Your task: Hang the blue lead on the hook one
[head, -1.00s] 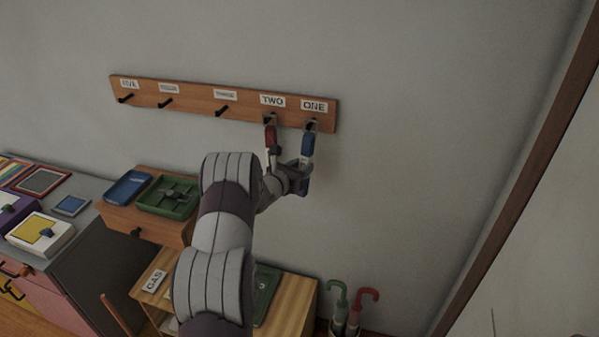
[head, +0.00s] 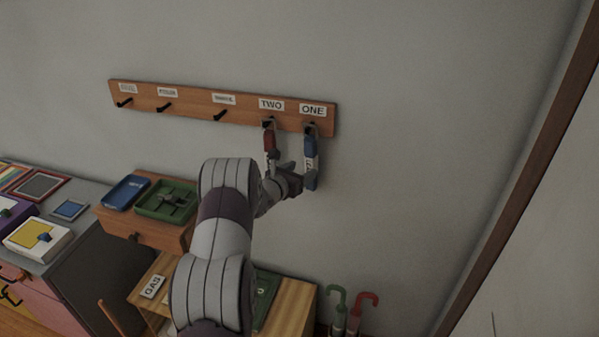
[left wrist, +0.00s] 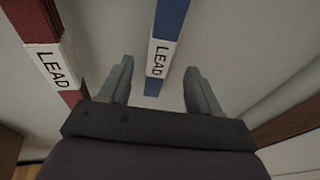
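The blue lead (head: 311,160) hangs below the label ONE on the wooden hook board (head: 190,104), its grey top end at hook one (head: 312,127). In the left wrist view the blue lead (left wrist: 168,30) hangs between my two fingers, with a white LEAD tag and a gap on each side. My left gripper (left wrist: 158,85) is open around or just short of its lower part; in the head view the gripper (head: 300,172) is beside it. A red lead (head: 269,142) hangs under TWO and shows left of the gripper in the wrist view (left wrist: 40,25). My right gripper is not in view.
Three empty hooks are on the left of the board. Below stand a wooden drawer box with a blue tray (head: 125,192) and a green tray (head: 168,201), and a wooden shelf (head: 293,307). Umbrellas (head: 350,310) stand lower right. The wall right of the board is clear.

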